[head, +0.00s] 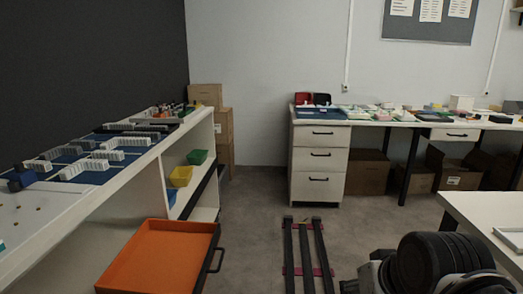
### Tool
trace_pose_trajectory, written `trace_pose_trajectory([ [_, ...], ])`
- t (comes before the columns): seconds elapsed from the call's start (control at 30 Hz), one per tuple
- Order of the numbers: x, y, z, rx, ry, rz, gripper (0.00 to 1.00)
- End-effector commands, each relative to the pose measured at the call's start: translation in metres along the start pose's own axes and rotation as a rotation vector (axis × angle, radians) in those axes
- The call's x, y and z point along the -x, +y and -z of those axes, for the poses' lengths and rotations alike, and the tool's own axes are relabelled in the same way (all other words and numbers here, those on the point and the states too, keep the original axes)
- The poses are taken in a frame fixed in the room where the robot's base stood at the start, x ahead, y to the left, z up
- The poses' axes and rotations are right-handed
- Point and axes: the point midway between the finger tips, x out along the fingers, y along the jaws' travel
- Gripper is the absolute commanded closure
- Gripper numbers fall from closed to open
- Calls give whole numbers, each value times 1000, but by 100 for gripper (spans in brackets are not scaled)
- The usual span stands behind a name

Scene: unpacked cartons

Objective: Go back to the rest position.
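My gripper is not visible in the head view. A bulky black ribbed part with grey pieces fills the bottom right corner; it looks like links of my own arm. The gripper's fingers cannot be made out, so what it holds is hidden.
A long bench (105,190) with racks runs along the left. An orange drawer (158,256) juts from it. A white drawer unit (320,163) and desk line the back wall. A white table (490,214) stands at right. Rails (305,250) lie on the open middle floor.

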Motion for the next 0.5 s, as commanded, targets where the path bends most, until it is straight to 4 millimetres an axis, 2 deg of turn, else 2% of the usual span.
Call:
trace_pose_trajectory([
  [0.23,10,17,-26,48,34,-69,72],
  [0.5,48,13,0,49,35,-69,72],
])
